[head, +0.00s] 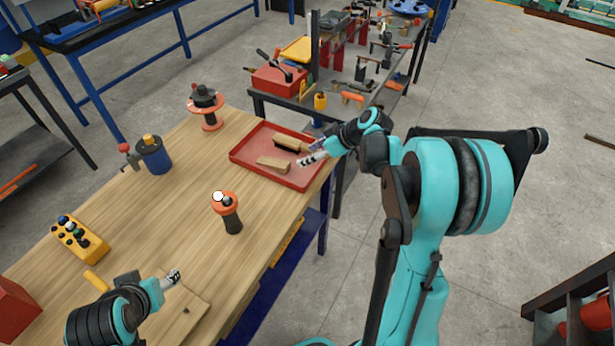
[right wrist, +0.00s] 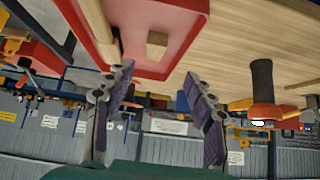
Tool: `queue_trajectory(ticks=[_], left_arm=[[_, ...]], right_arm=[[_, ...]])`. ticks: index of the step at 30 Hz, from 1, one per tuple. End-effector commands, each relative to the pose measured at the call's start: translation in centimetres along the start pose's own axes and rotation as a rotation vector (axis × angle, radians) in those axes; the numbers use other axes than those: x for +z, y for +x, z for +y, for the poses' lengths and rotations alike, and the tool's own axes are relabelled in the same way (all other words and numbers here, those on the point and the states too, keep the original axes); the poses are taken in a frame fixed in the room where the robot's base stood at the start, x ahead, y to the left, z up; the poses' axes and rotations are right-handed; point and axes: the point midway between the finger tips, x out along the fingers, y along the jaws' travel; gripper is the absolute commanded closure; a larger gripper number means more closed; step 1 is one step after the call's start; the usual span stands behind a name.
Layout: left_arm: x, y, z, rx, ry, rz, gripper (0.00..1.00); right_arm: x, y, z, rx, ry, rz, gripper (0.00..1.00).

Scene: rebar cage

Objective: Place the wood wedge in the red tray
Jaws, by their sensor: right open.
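The red tray (head: 248,152) lies on the wooden workbench at its far right corner. A light-brown wood wedge (head: 273,163) lies inside the tray, apart from the tray's walls. It also shows in the right wrist view (right wrist: 157,42), beyond the gap between my fingers. My right gripper (head: 311,158) is at the tray's right rim, open and empty, with the wedge to its left. Its two spread fingers show in the right wrist view (right wrist: 158,88). My left gripper (head: 172,278) is above the near part of the bench; its jaw state is unclear.
A wooden-backed brush (head: 292,145) lies in the tray behind the wedge. An orange and black tool (head: 228,210) stands nearer on the bench. A red spool (head: 206,108), a blue can (head: 154,156) and a yellow button box (head: 78,239) stand to the left.

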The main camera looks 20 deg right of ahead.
Motion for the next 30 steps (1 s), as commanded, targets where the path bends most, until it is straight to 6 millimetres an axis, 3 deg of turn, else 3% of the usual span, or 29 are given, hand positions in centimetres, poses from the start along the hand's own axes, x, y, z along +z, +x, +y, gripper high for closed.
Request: queue_trajectory(ticks=[7, 15, 21, 30], left_arm=[[0.0, 0.0, 0.0, 0.0, 0.0, 0.0, 0.42], [0.0, 0.0, 0.0, 0.0, 0.0, 0.0, 0.42], [0.0, 0.0, 0.0, 0.0, 0.0, 0.0, 0.42], [0.0, 0.0, 0.0, 0.0, 0.0, 0.0, 0.42]], right_arm=[[-1.1, -4.0, -9.2, 0.091, 0.174, -0.128, 0.46], [2.4, -8.9, -18.7, 0.282, 0.369, -0.189, 0.46], [5.8, -10.8, -22.3, 0.395, 0.463, -0.159, 0.46], [7.2, -11.3, -23.3, 0.443, 0.506, -0.13, 0.46]])
